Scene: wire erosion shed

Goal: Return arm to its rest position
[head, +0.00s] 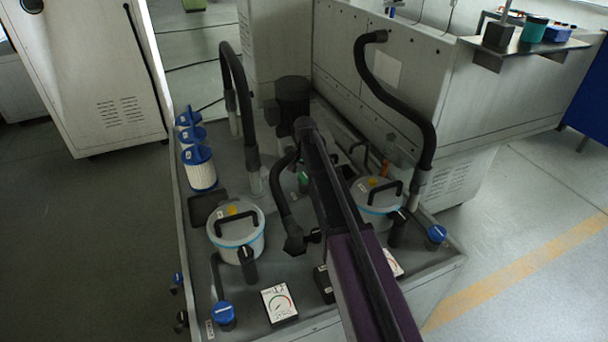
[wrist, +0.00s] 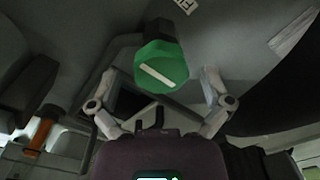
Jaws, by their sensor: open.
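My gripper (wrist: 160,82) is open in the wrist view, its two grey fingers spread wide with nothing held between them. A green knob with a white bar (wrist: 163,68) shows between and beyond the fingertips; whether they touch it I cannot tell, but a gap shows on each side. A small green part, likely the same knob, shows in the head view (head: 303,178) beside my arm. My purple and black arm reaches over the middle of the machine deck (head: 180,235) and hides the gripper in the head view.
Two lidded canisters, left (head: 236,243) and right (head: 376,214), flank my arm. Black hoses rise at the left (head: 240,85) and right (head: 405,100). White filters (head: 200,168) stand at the left edge. A gauge (head: 279,303) is near the front. Open floor (head: 90,250) lies left.

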